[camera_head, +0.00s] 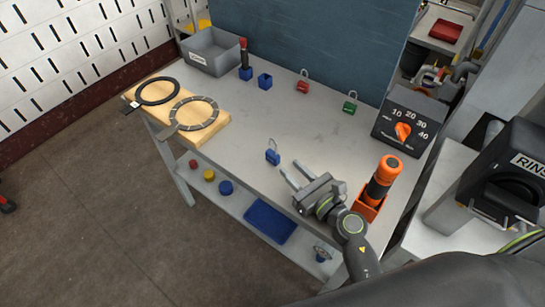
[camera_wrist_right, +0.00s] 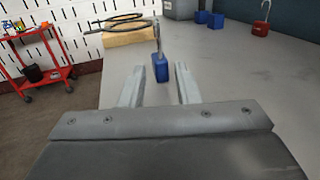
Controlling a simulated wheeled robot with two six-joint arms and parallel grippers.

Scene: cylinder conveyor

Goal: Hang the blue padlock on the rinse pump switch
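The blue padlock (camera_head: 272,157) stands upright on the grey table, its shackle upward. My right gripper (camera_head: 288,173) is open, with its two fingers pointing toward the padlock and a small gap between. In the right wrist view the blue padlock (camera_wrist_right: 161,68) shows just past and between the open fingertips (camera_wrist_right: 160,75), not gripped. The black rinse unit (camera_head: 510,175), lettered "RINS", stands at the right; its lettering is cut off and its switch is not clearly visible. My left gripper is not in view.
A red padlock (camera_head: 303,87) and a green padlock (camera_head: 350,107) stand at the back. A timer box (camera_head: 408,122) with an orange knob and an orange-handled tool in an orange holder (camera_head: 368,207) are near the right edge. Rings lie on a wooden board (camera_head: 210,134).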

